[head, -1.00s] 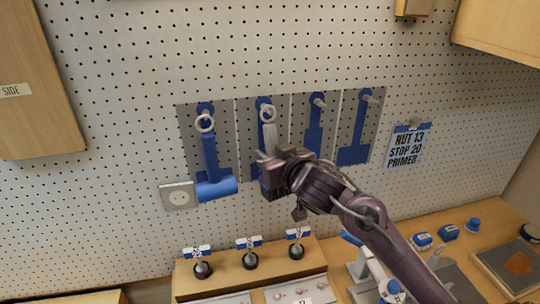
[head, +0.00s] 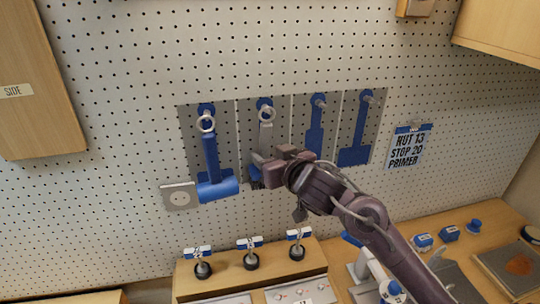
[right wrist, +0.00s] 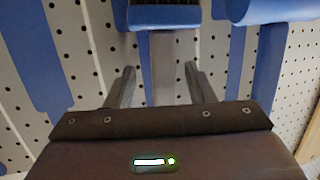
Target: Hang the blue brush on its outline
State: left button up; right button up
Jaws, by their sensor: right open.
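The blue brush (head: 265,137) hangs by its ring from the peg of the second panel, over a blue outline. Its grey handle shows in the right wrist view (right wrist: 177,65), with a blue band and dark bristles at the top edge there. A strip of blue outline (right wrist: 143,50) shows beside the handle. My right gripper (head: 262,158) is open, with its fingers on either side of the handle; the fingers also show in the right wrist view (right wrist: 164,88). It hides much of the brush's lower part in the head view. My left gripper is out of view.
A blue roller (head: 217,188) hangs on the first panel, left of the brush. The third outline (head: 314,135) and fourth outline (head: 356,140) are bare, with pegs. Below stand a wooden rack (head: 225,280) with labelled knobs and a bench with blue items.

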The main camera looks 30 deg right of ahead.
jog(key=v, duration=0.8)
jog(key=shift+p, duration=0.3)
jog(key=shift+f, duration=0.15)
